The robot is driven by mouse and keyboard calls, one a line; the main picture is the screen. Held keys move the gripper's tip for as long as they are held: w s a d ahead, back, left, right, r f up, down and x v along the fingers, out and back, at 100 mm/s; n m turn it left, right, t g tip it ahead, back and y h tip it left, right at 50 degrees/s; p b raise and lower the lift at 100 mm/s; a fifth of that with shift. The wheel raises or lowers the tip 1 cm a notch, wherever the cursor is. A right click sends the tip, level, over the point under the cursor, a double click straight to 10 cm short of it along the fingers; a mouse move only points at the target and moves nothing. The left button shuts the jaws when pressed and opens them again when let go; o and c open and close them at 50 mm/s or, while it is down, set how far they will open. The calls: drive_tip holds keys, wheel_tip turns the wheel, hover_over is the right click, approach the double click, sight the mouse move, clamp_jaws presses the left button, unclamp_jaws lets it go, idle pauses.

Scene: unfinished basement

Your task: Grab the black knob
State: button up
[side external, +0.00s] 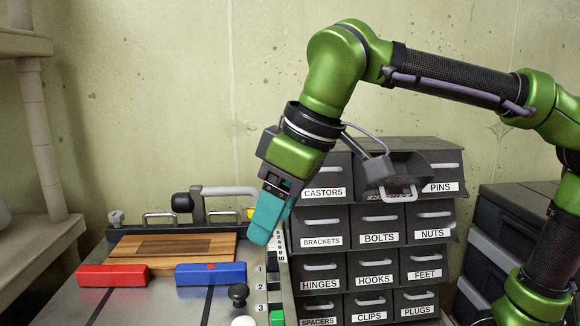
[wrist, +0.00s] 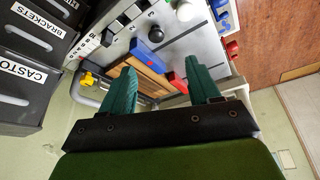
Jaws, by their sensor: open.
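The black knob (side external: 238,294) stands upright on the grey table top, just in front of the blue block's right end. It also shows in the wrist view (wrist: 156,34), beyond my fingertips and roughly between them. My gripper (side external: 264,238) is open, with teal fingers pointing down, above and behind the knob. In the wrist view my gripper (wrist: 160,72) has its two fingers well apart and nothing between them. The knob is clear of both fingers.
A blue block (side external: 210,279) and red block (side external: 112,276) lie before a wooden board (side external: 200,248). A white knob (side external: 244,321) is near the front edge. Labelled drawers (side external: 377,255) stand to the right. A black ball-ended handle (side external: 182,203) is at the back.

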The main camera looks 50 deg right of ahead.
hover_over(244, 290)
drive_tip(key=s, duration=0.2)
wheel_tip(244, 290, down, 9)
drive_tip(key=shift+a+f, duration=0.1)
drive_tip(key=x, duration=0.4)
drive_tip(key=shift+d+f, duration=0.15)
drive_tip(key=shift+d, duration=0.25)
drive_tip(key=shift+w+a+f, duration=0.1)
drive_tip(key=shift+w+f, duration=0.1)
drive_tip(key=shift+f, duration=0.25)
drive_tip(key=c, duration=1)
drive_tip(key=shift+c, duration=0.2)
